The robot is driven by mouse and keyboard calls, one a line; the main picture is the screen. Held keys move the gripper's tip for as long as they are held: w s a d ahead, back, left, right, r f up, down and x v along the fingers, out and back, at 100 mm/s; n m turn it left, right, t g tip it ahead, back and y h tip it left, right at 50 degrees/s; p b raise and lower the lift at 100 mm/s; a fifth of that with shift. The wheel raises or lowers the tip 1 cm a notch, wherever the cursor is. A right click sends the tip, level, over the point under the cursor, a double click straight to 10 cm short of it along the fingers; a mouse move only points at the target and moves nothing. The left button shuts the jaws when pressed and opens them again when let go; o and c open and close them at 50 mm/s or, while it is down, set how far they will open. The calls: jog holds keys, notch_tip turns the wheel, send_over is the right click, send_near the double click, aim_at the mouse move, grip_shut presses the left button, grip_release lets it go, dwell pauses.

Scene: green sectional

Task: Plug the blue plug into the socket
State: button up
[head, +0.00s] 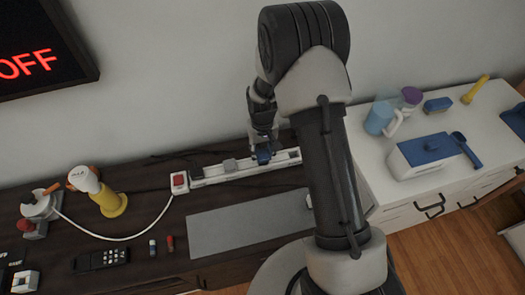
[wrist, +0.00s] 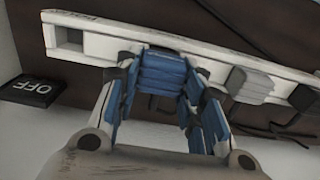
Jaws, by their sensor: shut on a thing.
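The blue plug (wrist: 162,72) is between the fingertips of my gripper (wrist: 160,85) in the wrist view. It is at the white power strip (wrist: 100,45), overlapping its face. I cannot tell whether it is seated in a socket or just against it. In the head view my gripper (head: 263,150) is over the right part of the strip (head: 215,175), with the blue plug (head: 263,158) below it. A grey plug (wrist: 252,84) sits on the strip beside the blue one. The strip's open end recess (wrist: 69,38) is empty.
A red switch (head: 179,180) is at the strip's left end. A grey mat (head: 235,225) lies in front. An OFF screen (head: 35,50) hangs on the wall.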

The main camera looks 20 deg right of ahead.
aim_at(262, 152)
jog(key=shift+f+b, duration=0.55)
jog(key=shift+f, duration=0.4)
jog(key=o, duration=1.1)
jog(key=shift+o, duration=0.2)
jog(key=shift+r, duration=0.15)
notch_tip(262, 152, up, 12)
jog(key=shift+f, duration=0.1)
